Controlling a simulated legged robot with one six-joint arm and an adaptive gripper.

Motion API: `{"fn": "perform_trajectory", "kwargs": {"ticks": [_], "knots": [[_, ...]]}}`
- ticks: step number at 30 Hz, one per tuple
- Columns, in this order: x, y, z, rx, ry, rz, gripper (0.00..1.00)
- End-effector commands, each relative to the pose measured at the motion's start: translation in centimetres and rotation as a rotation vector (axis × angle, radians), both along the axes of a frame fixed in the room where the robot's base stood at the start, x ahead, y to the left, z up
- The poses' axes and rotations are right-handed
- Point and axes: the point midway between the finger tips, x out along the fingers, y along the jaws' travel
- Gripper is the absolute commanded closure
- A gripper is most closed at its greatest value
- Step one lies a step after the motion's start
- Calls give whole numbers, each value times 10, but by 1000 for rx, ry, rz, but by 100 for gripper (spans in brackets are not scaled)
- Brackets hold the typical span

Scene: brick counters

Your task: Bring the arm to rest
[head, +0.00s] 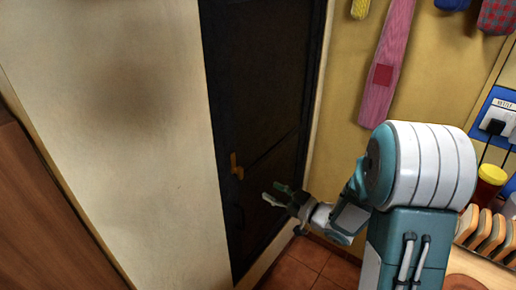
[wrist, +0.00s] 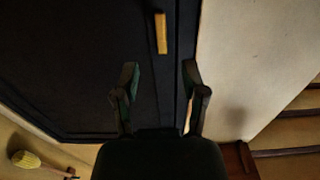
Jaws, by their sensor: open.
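My gripper (head: 272,193) is open and empty in the head view, at the end of my teal and white arm. It points left at a dark door (head: 262,90) with a yellow handle (head: 236,166). In the head view the fingertips appear a little right of and below the handle. In the wrist view my gripper (wrist: 160,78) has its two fingers spread wide with nothing between them. The yellow handle (wrist: 161,34) shows above the gap between the fingers, apart from them. The dark door (wrist: 70,55) fills the wrist view's left and middle.
A pale wall (head: 120,120) stands left of the door, with brown wood (head: 45,225) at far left. On the right, a pink strip (head: 387,65) hangs on the yellow wall. A red jar with a yellow lid (head: 489,183) and a wooden rack (head: 487,232) stand near my arm.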

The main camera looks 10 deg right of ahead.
Motion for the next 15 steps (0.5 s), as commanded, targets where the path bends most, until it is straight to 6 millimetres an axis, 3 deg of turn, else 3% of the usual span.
{"fn": "perform_trajectory", "kwargs": {"ticks": [8, 15], "knots": [[14, -10, 19, -149, 13, -135, 44], [19, -43, 57, -371, 111, -428, 44]]}}
